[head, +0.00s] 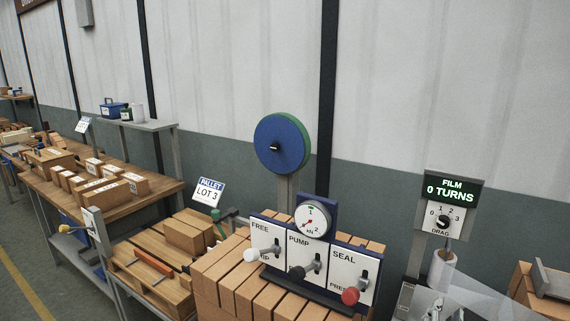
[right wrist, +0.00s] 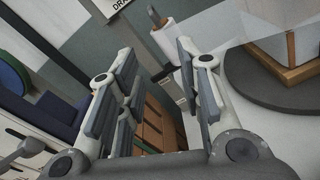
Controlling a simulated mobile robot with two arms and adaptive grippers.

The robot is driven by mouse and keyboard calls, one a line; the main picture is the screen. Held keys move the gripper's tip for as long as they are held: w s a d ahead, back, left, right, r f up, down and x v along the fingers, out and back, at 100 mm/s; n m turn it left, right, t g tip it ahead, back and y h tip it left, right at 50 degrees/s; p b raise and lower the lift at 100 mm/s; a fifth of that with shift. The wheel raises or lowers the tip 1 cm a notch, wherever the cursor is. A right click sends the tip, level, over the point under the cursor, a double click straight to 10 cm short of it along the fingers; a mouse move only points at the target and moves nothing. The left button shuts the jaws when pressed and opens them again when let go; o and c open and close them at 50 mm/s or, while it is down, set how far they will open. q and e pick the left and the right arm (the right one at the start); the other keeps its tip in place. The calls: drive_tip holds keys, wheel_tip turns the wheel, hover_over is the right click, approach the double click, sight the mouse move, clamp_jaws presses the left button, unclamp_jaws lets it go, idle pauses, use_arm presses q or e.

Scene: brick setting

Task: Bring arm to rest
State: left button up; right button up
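My right gripper (right wrist: 157,62) is open in the right wrist view, its two fingers spread wide with nothing between the tips. The floor and a film roll (right wrist: 166,40) show beyond the fingertips. I cannot tell whether the pale grey shape at the lower right of the head view is part of my right arm. My left gripper is not in either view.
A brick stack (head: 240,290) carries a FREE/PUMP/SEAL lever panel (head: 312,258) with a dial (head: 311,220). A film post (head: 451,192) reads 0 TURNS. A dark round platform (right wrist: 262,92) lies right. A bench (head: 150,200) with boxes stands left.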

drive_tip(key=s+a+f+m+g+y, duration=0.2)
drive_tip(key=s+f+m+g, duration=0.1)
drive_tip(key=s+f+m, duration=0.35)
drive_tip(key=s+a+f+m+g+y, duration=0.25)
drive_tip(key=s+f+m, duration=0.25)
drive_tip(key=s+m, duration=0.3)
drive_tip(key=s+a+f+m+g+y, duration=0.25)
drive_tip(key=s+a+m, duration=0.2)
drive_tip(key=s, duration=0.35)
drive_tip(key=s+a+f+m+g+y, duration=0.1)
drive_tip(key=s+a+m+g+y, duration=0.2)
drive_tip(key=s+a, duration=0.4)
wheel_tip(320, 180, down, 26)
drive_tip(key=s+g+b, duration=0.1)
drive_tip(key=s+b, duration=0.1)
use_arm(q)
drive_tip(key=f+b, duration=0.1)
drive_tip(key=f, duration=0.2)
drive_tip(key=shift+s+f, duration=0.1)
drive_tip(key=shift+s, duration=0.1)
use_arm(e)
drive_tip(key=s+d+f, duration=0.2)
drive_tip(key=s+f, duration=0.6)
drive_tip(key=f, duration=0.1)
drive_tip(key=s+d+f+g, duration=0.1)
drive_tip(key=s+f, duration=0.8)
drive_tip(key=shift+d+f+m+g+h, duration=0.3)
drive_tip(key=shift+d+f+h, duration=0.1)
